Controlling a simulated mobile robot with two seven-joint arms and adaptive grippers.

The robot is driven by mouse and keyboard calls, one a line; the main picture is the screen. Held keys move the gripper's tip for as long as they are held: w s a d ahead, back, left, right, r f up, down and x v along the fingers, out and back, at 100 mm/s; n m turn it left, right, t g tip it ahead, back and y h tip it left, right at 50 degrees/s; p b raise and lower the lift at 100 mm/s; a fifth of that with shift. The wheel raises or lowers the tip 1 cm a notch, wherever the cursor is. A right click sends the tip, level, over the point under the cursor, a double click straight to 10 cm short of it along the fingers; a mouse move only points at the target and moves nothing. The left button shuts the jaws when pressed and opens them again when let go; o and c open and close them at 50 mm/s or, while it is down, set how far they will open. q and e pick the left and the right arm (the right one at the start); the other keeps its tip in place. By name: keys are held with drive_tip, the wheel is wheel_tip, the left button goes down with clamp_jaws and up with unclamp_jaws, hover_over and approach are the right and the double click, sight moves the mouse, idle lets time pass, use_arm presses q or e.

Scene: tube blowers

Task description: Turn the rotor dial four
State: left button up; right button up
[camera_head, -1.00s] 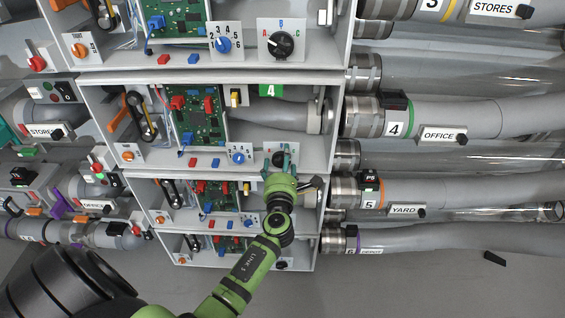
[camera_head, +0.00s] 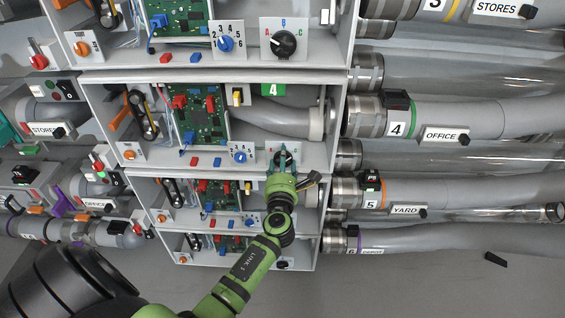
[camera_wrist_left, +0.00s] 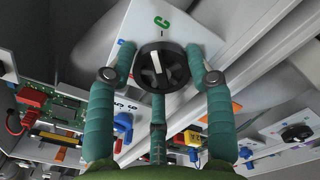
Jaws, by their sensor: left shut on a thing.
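The rotor dial of bay four (camera_head: 283,157) is a black knob on a white plate below the green 4 label (camera_head: 273,90); my gripper partly hides it in the head view. In the left wrist view the dial (camera_wrist_left: 161,66) shows a white pointer line, directed roughly up toward a green C (camera_wrist_left: 162,22) on the plate. A blue letter shows left of the dial. My left gripper (camera_head: 284,167) has its teal fingers closed around the dial; in the wrist view two fingers flank it and a third is below. My right gripper is not in view.
Shelf bays above and below hold similar boards and dials, including an upper black A-B-C dial (camera_head: 284,43). A blue numbered knob (camera_head: 239,157) sits just left of my gripper. Grey pipes, including the OFFICE pipe (camera_head: 500,119), fill the right side.

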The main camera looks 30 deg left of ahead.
use_arm(q)
drive_tip(key=n, duration=0.4)
drive_tip(key=shift+w+d+r+b, duration=0.1)
drive_tip(key=shift+w+r+b, duration=0.05)
drive_tip(key=shift+r+b, duration=0.2)
drive_tip(key=n+b, duration=0.1)
drive_tip(key=n, duration=0.5)
drive_tip(key=n+b, duration=0.1)
drive_tip(key=n, duration=0.1)
drive_tip(key=n+b, duration=0.1)
drive_tip(key=n, duration=0.1)
drive_tip(key=n+b, duration=0.1)
drive_tip(key=n, duration=0.1)
drive_tip(key=shift+a+f, duration=0.1)
drive_tip(key=shift+a, duration=0.25)
drive_tip(key=n+b, duration=0.1)
drive_tip(key=n, duration=0.4)
drive_tip(key=shift+s+b, duration=0.2)
drive_tip(key=shift+b, duration=0.1)
drive_tip(key=shift+c, duration=0.2)
drive_tip(key=shift+a+n, duration=0.1)
drive_tip(key=shift+n, duration=0.2)
drive_tip(key=o, duration=1.2)
drive_tip(key=shift+c, duration=0.2)
drive_tip(key=shift+s+a+f, duration=0.1)
drive_tip(key=shift+s, duration=0.05)
